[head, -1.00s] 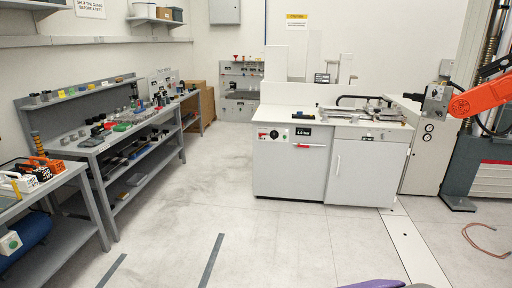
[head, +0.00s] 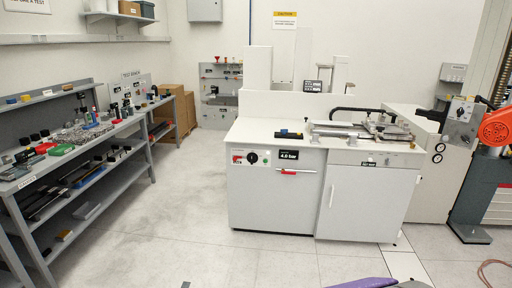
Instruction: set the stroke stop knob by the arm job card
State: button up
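A round black knob (head: 252,157) sits on the front of the white cabinet (head: 275,200), between a red-marked label and a small display reading about 4.0 bar (head: 288,155). I cannot tell whether it is the stroke stop knob. No card can be clearly identified as the arm job card. My gripper is not in view; a purple shape (head: 370,283) shows at the bottom edge.
A workbench (head: 112,137) crowded with tools runs along the left. An orange arm (head: 497,127) with a grey block is at the right edge. A cable (head: 492,270) lies on the floor at lower right. The floor (head: 170,225) between bench and cabinet is clear.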

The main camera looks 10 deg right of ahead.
aim_at(460, 111)
jog(key=i+l, duration=0.1)
jog(key=l, duration=0.3)
jog(key=i+l, duration=0.15)
jog(key=l, duration=0.2)
jog(key=i+l, duration=0.1)
jog(key=l, duration=0.3)
jog(key=i+l, duration=0.15)
jog(key=l, duration=0.2)
jog(key=i+l, duration=0.1)
jog(key=l, duration=0.3)
jog(key=i+l, duration=0.15)
jog(key=l, duration=0.25)
jog(key=i+l, duration=0.1)
jog(key=l, duration=0.25)
jog(key=i+l, duration=0.15)
jog(key=l, duration=0.25)
